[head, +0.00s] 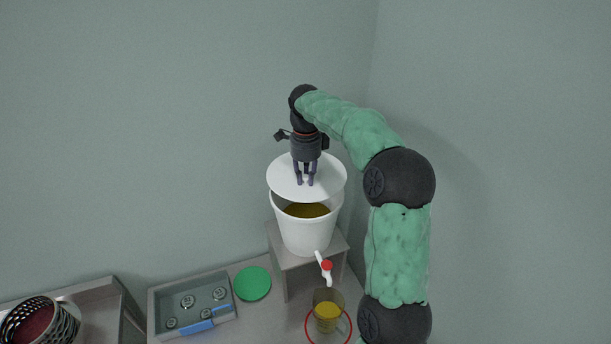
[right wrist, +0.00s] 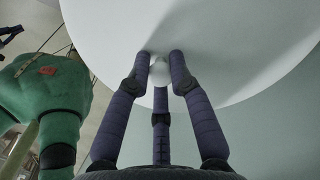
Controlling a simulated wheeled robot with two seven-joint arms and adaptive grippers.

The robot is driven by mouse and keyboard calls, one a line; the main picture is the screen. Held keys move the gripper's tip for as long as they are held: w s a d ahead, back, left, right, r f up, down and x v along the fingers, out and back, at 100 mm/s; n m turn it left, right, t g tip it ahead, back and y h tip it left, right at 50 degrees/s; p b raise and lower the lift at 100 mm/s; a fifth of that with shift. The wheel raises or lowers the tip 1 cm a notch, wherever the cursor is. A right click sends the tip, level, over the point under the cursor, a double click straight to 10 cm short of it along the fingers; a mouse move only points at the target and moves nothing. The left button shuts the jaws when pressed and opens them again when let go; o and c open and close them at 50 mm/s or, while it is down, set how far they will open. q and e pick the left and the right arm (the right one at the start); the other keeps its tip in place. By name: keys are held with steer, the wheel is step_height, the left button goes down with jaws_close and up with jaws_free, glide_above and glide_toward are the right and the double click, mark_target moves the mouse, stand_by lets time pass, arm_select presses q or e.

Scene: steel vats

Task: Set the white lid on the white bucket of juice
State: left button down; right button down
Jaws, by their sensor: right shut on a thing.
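The white lid (head: 330,177) is a round disc with a small knob. My right gripper (head: 305,183) is shut on the lid's knob and holds it over the white bucket (head: 308,235). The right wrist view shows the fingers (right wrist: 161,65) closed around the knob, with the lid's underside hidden. The lid sits above the bucket's rim, and a gap at the front shows dark yellow juice (head: 305,210) inside. The bucket stands upright on a grey stand (head: 335,245) and has a white tap with a red part (head: 326,266). My left gripper is not in view.
A glass with yellow juice (head: 327,314) stands below the tap, within a red ring (head: 348,332). A green disc (head: 253,284) lies left of the stand. A grey tray (head: 160,320) holds several small round items. A dark perforated basket (head: 40,322) is at far left.

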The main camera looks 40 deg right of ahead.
mark_target(306, 183)
steer(key=shift+s+a+r, duration=0.1)
steer(key=shift+s, duration=0.05)
step_height(306, 183, down, 2)
steer(key=shift+b, duration=0.55)
steer(key=shift+f+b, duration=0.85)
steer(key=shift+f, duration=0.6)
steer(key=shift+f, duration=0.35)
steer(key=shift+f+b, duration=0.3)
steer(key=shift+f, duration=0.1)
